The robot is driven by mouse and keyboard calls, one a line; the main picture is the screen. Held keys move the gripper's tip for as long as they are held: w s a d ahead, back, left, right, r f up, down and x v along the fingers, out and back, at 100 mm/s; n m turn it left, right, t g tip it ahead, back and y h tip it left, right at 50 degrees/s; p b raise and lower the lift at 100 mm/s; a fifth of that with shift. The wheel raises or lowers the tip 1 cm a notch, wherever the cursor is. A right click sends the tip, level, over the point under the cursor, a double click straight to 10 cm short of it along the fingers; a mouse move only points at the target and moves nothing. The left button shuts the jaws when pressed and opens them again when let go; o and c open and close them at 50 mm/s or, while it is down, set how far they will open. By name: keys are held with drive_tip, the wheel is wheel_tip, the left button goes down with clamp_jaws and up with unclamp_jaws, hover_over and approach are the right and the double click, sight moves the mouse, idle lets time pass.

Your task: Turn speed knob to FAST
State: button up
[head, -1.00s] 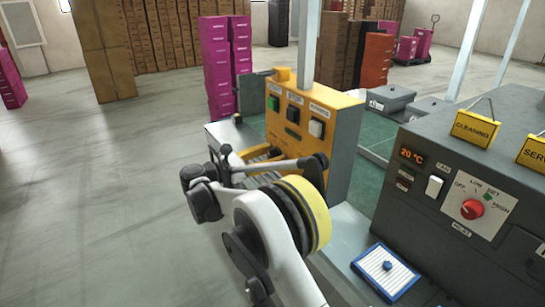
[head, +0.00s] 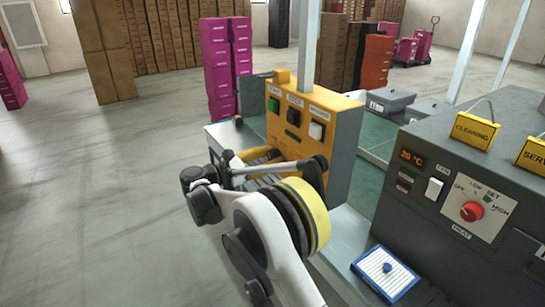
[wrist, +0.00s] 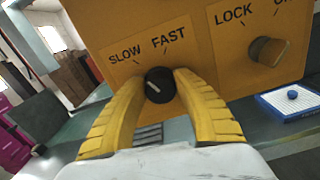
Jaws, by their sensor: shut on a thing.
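The speed knob (wrist: 160,85) is black and round with a white pointer mark, on a yellow panel (wrist: 150,42) below the words SLOW and FAST. I cannot tell for sure which word the mark points at. My gripper (wrist: 160,80) has yellow ribbed fingers closed on the left and right sides of the knob in the wrist view. In the head view the yellow control box (head: 338,125) stands beyond my arm. My gripper (head: 262,155) is partly hidden there by my own arm, and the knob cannot be seen.
A second knob (wrist: 267,51), marked LOCK, is to the right on the panel. A blue-framed tray (head: 386,268) lies right of my arm. A grey heater cabinet (head: 425,205) with a red dial (head: 472,211) stands at the right. The floor at left is clear.

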drive_tip(key=m, duration=0.6)
drive_tip(key=shift+s+d+p, duration=0.1)
drive_tip(key=shift+p, duration=0.3)
drive_tip(key=m, duration=0.6)
drive_tip(key=shift+f, duration=0.1)
drive_tip(key=o, duration=1.2)
drive_tip(key=shift+d, duration=0.1)
drive_tip(key=v, duration=1.2)
